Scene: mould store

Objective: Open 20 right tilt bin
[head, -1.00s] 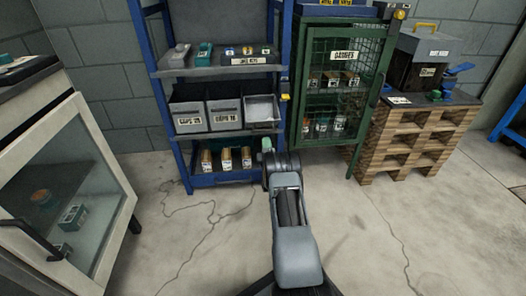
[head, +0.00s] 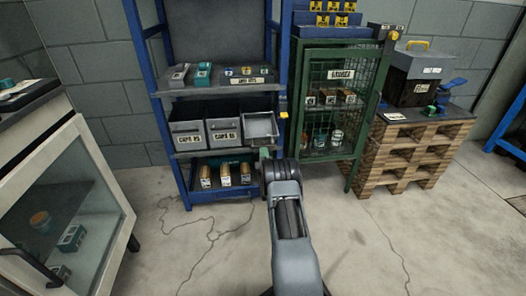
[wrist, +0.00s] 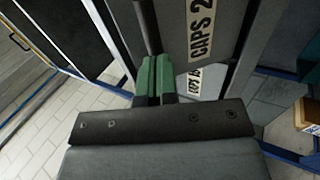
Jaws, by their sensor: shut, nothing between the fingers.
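A row of grey tilt bins stands on the middle shelf of the blue rack in the head view. The right bin (head: 260,127) is tipped forward and its pale interior shows; its label is hidden there. The left bin (head: 187,134) and the middle bin (head: 223,131) are upright. My gripper (head: 264,154) is just below and in front of the right bin. In the wrist view my gripper's green fingers (wrist: 155,75) are together and empty, close beside a grey bin face (wrist: 218,22) with a partly cut-off "CAPS 2" label. I cannot tell whether they touch it.
The blue rack (head: 148,60) has small boxes (head: 225,174) on its lower shelf. A green mesh cabinet (head: 343,150) stands close on the right, then a wooden pallet stack (head: 425,150). A glass-fronted cabinet (head: 70,215) is at left. The floor between is clear.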

